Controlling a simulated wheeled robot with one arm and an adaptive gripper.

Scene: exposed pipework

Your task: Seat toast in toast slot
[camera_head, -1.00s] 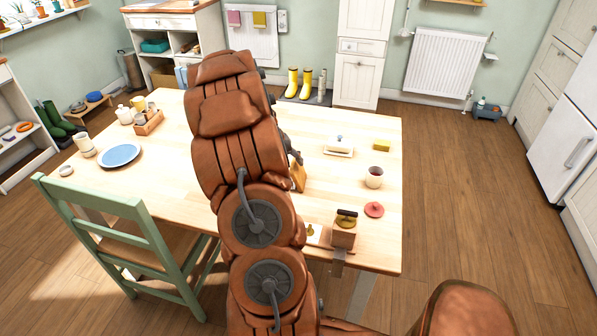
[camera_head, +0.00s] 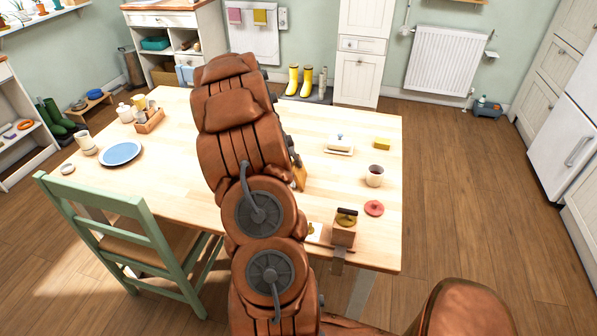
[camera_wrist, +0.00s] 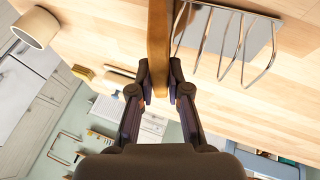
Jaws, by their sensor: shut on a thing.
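The toast (camera_wrist: 159,38) is a brown slab seen edge-on in the wrist view. My gripper (camera_wrist: 160,80) is shut on it, with one finger on each side. A small tan part of the toast (camera_head: 300,177) shows beside my arm in the head view. The toast rack (camera_wrist: 228,40) has several thin wire loops on a grey base and stands on the table just right of the toast in the wrist view. The toast looks apart from the loops; its height above the table is unclear.
On the wooden table (camera_head: 225,215), a cup (camera_head: 374,176), a red lid (camera_head: 374,208), a wooden box with a dark handle (camera_head: 344,228), a butter dish (camera_head: 339,145) and a yellow block (camera_head: 382,144) stand right of my arm. A blue plate (camera_head: 120,153) lies left. A green chair (camera_head: 100,205) is near.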

